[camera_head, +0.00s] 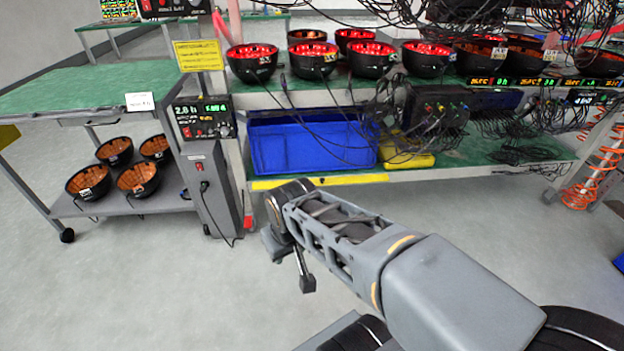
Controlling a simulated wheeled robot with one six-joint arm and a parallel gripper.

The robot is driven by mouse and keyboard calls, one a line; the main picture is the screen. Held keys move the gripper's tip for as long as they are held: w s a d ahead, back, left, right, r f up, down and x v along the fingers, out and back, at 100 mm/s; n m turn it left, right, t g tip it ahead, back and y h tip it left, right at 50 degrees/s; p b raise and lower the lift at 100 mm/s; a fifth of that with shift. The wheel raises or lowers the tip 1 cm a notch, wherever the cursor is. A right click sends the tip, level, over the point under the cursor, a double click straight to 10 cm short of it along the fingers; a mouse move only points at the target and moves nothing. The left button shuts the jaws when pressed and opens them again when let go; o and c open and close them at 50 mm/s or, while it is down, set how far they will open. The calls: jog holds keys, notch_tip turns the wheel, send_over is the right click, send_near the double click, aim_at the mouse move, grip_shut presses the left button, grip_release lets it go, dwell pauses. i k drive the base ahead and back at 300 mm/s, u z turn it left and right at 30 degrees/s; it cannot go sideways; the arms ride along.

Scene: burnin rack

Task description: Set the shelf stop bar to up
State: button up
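A flat yellow bar (345,180) runs along the left front edge of the rack's lower shelf. It looks like the shelf stop bar and appears low, level with the shelf edge; its exact position is hard to tell. My arm reaches from the lower right toward it, and its bend covers part of the bar's lower edge. The end of my arm, with my gripper (306,284), hangs below and in front of the bar, apart from it. The fingers are too small and hidden to read.
A blue bin (310,148) and a yellow case (407,160) stand on the lower shelf (480,160) behind the bar. Black cables hang over them. A control post (210,185) stands left of the bar. A cart (130,203) with black bowls is further left. The floor in front is clear.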

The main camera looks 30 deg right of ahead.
aim_at(269, 185)
jog(key=u, duration=0.4)
jog(key=i, duration=1.55)
jog(key=z, duration=1.15)
jog(key=i, duration=0.2)
